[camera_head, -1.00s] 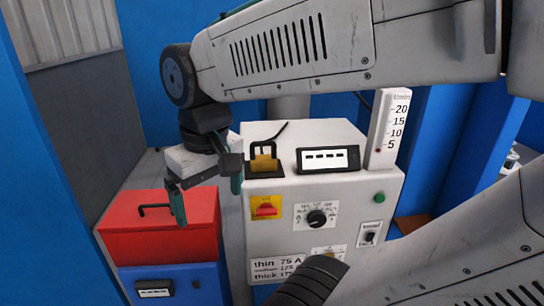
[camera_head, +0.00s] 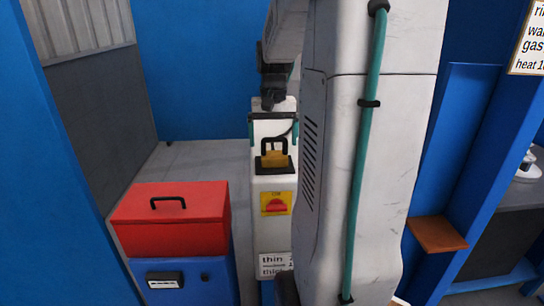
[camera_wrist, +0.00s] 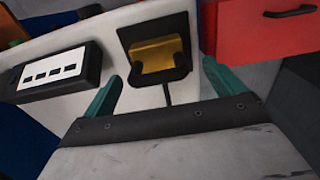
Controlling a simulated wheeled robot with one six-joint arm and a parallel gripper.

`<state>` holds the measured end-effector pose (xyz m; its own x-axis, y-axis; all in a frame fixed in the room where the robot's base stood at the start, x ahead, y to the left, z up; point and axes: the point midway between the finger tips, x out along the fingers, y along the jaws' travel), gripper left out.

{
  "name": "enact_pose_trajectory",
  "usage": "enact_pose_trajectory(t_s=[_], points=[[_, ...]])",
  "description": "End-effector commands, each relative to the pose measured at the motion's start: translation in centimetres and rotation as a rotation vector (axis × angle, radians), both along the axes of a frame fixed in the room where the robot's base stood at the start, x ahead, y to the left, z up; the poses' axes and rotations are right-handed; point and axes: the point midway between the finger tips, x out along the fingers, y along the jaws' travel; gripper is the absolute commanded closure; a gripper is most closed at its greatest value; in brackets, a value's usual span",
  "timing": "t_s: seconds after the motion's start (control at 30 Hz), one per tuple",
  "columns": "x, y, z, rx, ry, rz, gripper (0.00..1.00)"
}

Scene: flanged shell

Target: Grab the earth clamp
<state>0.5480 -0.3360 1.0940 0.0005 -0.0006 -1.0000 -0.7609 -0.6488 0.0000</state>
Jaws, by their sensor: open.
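A brass-coloured block with a black loop handle, which looks like the earth clamp (camera_head: 273,160), sits in a black holder on top of the white welding machine (camera_head: 264,228). It also shows in the wrist view (camera_wrist: 158,54), beyond and between my fingertips. My gripper (camera_head: 273,137) is open and empty, with one green finger to each side of the clamp in the picture. In the wrist view my gripper (camera_wrist: 161,74) has a clear gap to the clamp. My arm hides the machine's right part in the head view.
A red box (camera_head: 170,225) with a black handle stands left of the machine on a blue unit (camera_head: 215,280). A meter-like panel (camera_wrist: 55,73) sits beside the clamp in the wrist view. Blue walls and posts stand around.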

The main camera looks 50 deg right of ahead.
Motion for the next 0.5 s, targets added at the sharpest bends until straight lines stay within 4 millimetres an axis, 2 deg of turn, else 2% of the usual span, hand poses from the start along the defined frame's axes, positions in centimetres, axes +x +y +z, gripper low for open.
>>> enact_pose_trajectory(t_s=[0.2,0.33,0.5], points=[[-0.4,-0.1,-3.4,0.003,0.003,0.001,0.05],[-0.3,-0.1,-4.2,0.001,0.001,0.001,0.05],[-0.3,-0.1,-4.2,0.000,0.000,0.001,0.05]])
